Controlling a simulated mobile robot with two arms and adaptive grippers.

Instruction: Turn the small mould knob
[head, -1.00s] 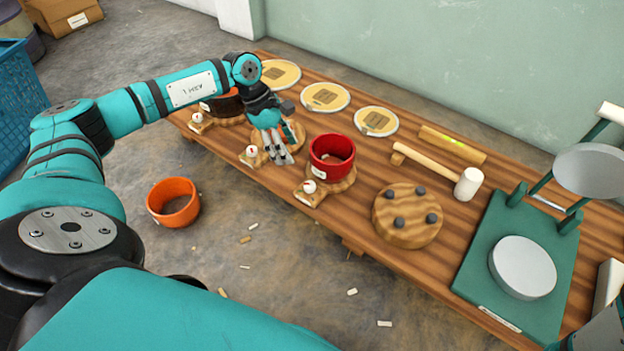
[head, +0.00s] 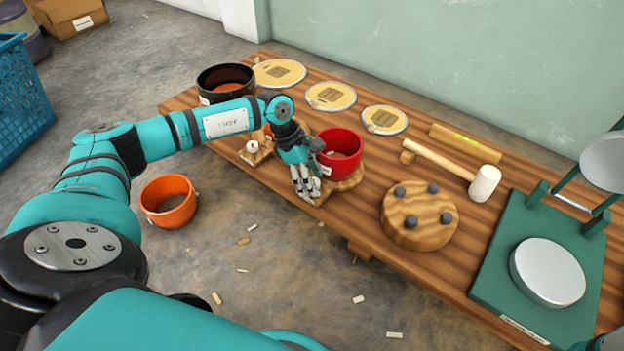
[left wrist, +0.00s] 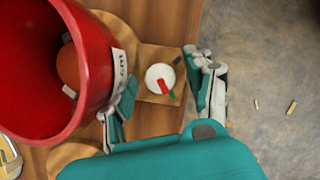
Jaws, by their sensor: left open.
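The red mould (head: 340,152) sits on a round wooden base on the bench; it fills the upper left of the left wrist view (left wrist: 50,70). Beside it, on a small wooden block, is a round white knob (left wrist: 160,78) with a red pointer; a green mark shows beside the pointer. My left gripper (head: 308,192) is open over this block, and its fingers (left wrist: 163,100) are on either side of the knob with visible gaps. In the head view the gripper largely hides the knob.
A black mould (head: 225,84) and another white knob (head: 252,147) are farther left. The middle station is partly behind my arm. A mallet (head: 484,183), a wooden disc with pegs (head: 420,215) and a green press (head: 500,255) are to the right.

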